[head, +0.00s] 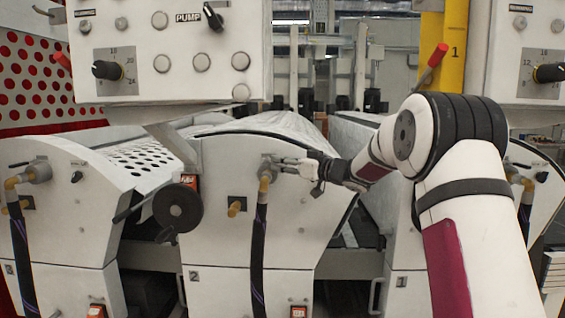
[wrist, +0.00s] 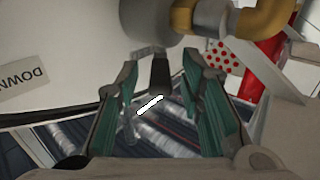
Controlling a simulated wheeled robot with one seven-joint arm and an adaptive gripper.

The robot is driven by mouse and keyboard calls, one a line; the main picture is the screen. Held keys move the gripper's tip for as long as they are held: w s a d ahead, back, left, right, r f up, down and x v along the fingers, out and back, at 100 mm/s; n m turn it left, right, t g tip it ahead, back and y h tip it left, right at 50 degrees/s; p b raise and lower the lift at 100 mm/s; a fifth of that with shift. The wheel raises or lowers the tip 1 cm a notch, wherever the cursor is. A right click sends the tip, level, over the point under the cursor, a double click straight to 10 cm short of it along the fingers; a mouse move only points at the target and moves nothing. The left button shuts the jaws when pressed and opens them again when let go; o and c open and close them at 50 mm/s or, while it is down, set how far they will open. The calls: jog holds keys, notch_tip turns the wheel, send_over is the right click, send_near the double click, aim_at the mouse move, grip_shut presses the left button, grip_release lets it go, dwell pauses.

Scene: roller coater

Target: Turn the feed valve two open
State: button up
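The feed valve on the unit marked 2 is a grey body (head: 267,160) with a brass elbow (head: 264,184) and a black hose below it. In the wrist view its grey body (wrist: 150,18) and brass elbow (wrist: 262,20) fill the top. A short black handle (wrist: 160,72) points down from the body. My gripper (head: 280,166) is at the valve's right side in the head view. In the wrist view my gripper (wrist: 158,85) is open, with green-padded fingers on either side of the handle and gaps on both sides. The handle is hard to make out in the head view.
Similar valves sit on the left unit (head: 38,172) and the right unit (head: 518,180). A black handwheel (head: 178,208) is left of valve two. A control panel (head: 170,50) hangs above. A "DOWN" label (wrist: 22,78) shows in the wrist view.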

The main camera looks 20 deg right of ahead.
jog(key=shift+w+a, duration=0.25)
jog(key=shift+w, duration=0.15)
grip_shut()
